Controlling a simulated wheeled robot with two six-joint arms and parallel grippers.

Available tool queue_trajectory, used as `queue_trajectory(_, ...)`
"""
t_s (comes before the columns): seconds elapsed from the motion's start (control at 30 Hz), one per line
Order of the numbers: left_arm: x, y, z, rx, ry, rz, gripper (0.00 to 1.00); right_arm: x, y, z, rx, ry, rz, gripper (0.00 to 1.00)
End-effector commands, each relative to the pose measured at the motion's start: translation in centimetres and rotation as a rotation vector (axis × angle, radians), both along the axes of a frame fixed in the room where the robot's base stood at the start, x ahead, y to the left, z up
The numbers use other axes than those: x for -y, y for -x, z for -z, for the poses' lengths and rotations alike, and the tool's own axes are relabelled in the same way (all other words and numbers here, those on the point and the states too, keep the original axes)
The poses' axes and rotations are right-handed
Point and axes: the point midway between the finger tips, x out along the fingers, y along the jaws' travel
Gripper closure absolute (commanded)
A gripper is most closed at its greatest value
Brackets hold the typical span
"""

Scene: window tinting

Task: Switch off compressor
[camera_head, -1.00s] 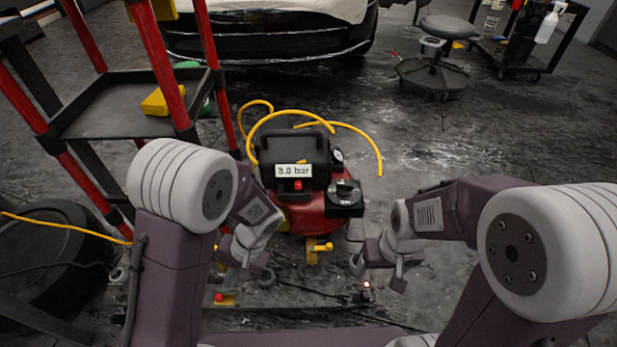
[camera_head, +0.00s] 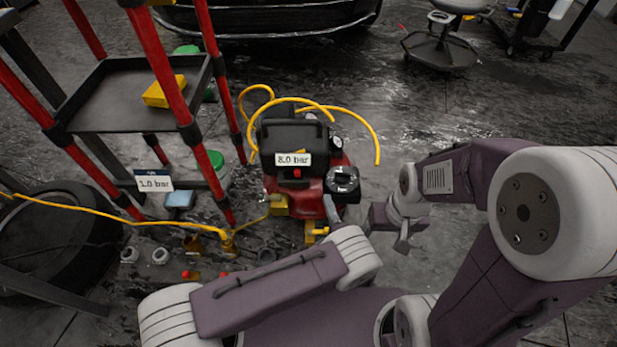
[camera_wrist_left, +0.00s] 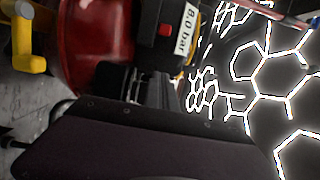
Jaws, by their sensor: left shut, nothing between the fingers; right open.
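The compressor (camera_head: 312,190) stands on the floor in the middle of the head view, with a red tank and a black housing. A label on it reads 8.0 bar, with a small red switch (camera_head: 297,173) just below. The red switch also shows in the left wrist view (camera_wrist_left: 165,30). A black round knob (camera_head: 343,179) sits at its right. My left gripper (camera_head: 329,207) is shut and empty at the compressor's front right, below the knob; my own arm partly hides it. My right gripper (camera_head: 405,238) is open and empty, right of the compressor.
A yellow hose (camera_head: 378,140) loops behind the compressor. A red-and-black shelf cart (camera_head: 110,110) stands left, with a tyre (camera_head: 50,245), a 1.0 bar sign (camera_head: 154,182) and small fittings on the floor near it.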

Motion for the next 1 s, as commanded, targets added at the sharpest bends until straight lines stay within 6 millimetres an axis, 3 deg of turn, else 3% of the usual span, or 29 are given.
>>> queue_trajectory(0.17,-0.2,-0.4,0.1,-0.002,0.0,-0.003,1.0,0.0,0.0,0.2,0.0,0.0,0.0,0.27)
queue_trajectory(0.27,-0.6,-1.6,0.3,-0.002,0.001,-0.007,1.0,0.0,0.0,1.0,0.0,0.0,0.0,0.27)
queue_trajectory(0.67,-2.7,-9.9,0.5,0.0,0.003,-0.008,1.0,0.0,0.0,5.0,0.0,0.0,0.0,0.27)
queue_trajectory(0.83,-5.4,-9.8,0.3,-0.005,-0.002,-0.006,1.0,0.0,0.0,5.7,0.0,0.0,0.0,0.27)
queue_trajectory(1.0,-6.5,-9.8,0.1,-0.003,0.0,-0.005,1.0,0.0,0.0,5.9,0.0,0.0,0.0,0.27)
